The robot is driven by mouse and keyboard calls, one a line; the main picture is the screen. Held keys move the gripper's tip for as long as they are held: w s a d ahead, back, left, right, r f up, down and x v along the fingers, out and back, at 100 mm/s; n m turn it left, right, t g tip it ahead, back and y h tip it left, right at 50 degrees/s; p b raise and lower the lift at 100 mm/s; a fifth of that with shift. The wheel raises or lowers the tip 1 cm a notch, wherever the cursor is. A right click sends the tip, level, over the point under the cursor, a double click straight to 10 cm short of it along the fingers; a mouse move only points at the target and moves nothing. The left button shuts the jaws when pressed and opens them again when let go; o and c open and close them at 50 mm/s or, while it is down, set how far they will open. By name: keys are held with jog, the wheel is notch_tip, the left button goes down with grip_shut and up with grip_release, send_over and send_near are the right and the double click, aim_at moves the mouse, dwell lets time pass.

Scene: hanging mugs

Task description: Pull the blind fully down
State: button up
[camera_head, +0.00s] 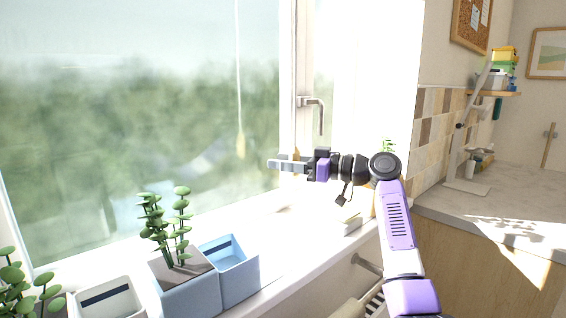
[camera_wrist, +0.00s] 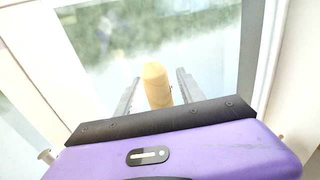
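My gripper (camera_head: 284,164) is held out level in front of the window. In the wrist view its two fingers (camera_wrist: 157,92) are apart, with a tan wooden cord pull (camera_wrist: 157,84) between them. A small gap shows on each side of the pull, so it looks unclamped. In the head view a bit of this tan pull (camera_head: 296,153) shows above the fingers, against the white window frame. Another tan pull (camera_head: 240,146) on a thin white cord (camera_head: 238,70) shows against the glass to the left; it may be a reflection. The blind itself is not in view.
The window handle (camera_head: 318,112) is above and right of my gripper. Potted plants (camera_head: 168,230), a blue pot (camera_head: 238,270) and a white pot (camera_head: 110,300) stand on the sill (camera_head: 285,235) at lower left. A counter (camera_head: 500,205) is at right.

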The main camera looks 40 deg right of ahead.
jog(key=shift+s, duration=0.1)
jog(key=v, duration=0.7)
jog(key=shift+s+d, duration=0.2)
jog(key=shift+s, duration=0.05)
dwell(0.5)
